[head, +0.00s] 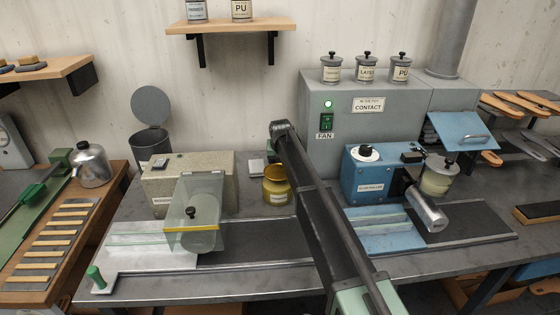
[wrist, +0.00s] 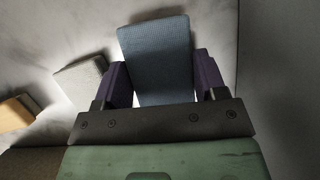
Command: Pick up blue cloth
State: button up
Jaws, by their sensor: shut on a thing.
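The blue cloth (wrist: 157,50) shows in the wrist view as a flat, ribbed, block-like piece. It stands out beyond the fingers at the top middle. My gripper (wrist: 161,80) has purple fingers, one on each side of the cloth, and is shut on it. I cannot tell whether the cloth touches the surface behind it. In the head view neither the cloth nor my fingers can be made out; my arm crosses the middle of the bench.
A light grey block (wrist: 84,78) lies left of the cloth, with a tan piece (wrist: 14,113) farther left. In the head view, a yellow jar (head: 276,187) is left of my arm and a blue machine (head: 374,184) right. A grey cabinet (head: 350,98) stands behind.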

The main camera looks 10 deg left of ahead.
notch_tip(320, 180, up, 20)
jog(key=p, duration=1.8)
jog(key=shift+f+p, duration=0.25)
jog(key=shift+p, duration=0.1)
